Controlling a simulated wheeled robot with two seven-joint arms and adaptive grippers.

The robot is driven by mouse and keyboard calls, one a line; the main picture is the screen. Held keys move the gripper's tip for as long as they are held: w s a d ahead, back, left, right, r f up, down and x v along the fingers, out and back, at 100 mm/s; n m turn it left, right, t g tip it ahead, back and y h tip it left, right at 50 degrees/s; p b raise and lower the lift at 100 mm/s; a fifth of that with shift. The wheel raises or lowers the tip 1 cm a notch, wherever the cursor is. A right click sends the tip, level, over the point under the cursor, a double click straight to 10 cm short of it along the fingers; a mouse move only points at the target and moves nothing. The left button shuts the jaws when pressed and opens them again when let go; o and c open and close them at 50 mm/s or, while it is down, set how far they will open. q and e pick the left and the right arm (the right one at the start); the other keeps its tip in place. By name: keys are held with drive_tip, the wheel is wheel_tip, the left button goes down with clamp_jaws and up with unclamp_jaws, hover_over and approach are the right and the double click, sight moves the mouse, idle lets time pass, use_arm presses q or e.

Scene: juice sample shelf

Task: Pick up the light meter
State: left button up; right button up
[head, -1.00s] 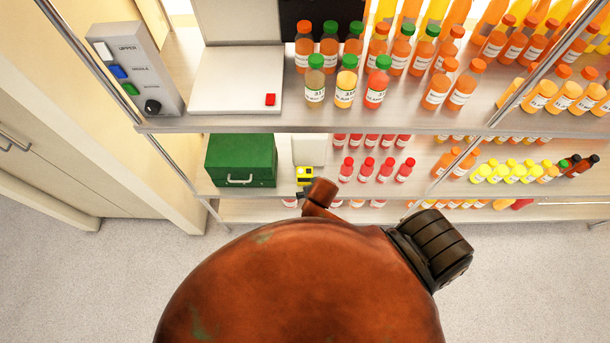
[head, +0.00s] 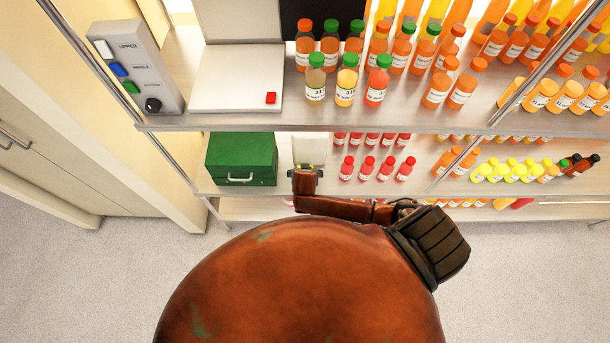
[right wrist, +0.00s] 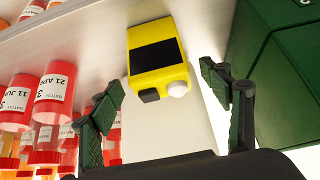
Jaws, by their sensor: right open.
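The light meter (right wrist: 157,60) is a yellow block with a dark screen, a black button and a white dome. In the right wrist view it is just beyond my right gripper (right wrist: 164,90), whose two dark green fingers are spread apart. The meter lies roughly in line with the gap, and the fingers do not appear to touch it. In the head view my right gripper (head: 306,176) reaches the middle shelf and hides most of the meter, leaving only small yellow bits visible. My left gripper is not in view.
A green case (head: 241,158) stands left of the meter in the head view. Small red bottles (head: 367,168) stand to its right. A white block (head: 309,149) is behind it. The upper shelf (head: 400,118) above holds a scale and juice bottles.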

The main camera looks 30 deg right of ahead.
drive_tip(key=shift+x, duration=1.35)
drive_tip(key=shift+c, duration=0.4)
drive_tip(key=c, duration=1.4)
drive_tip(key=shift+r, duration=0.1)
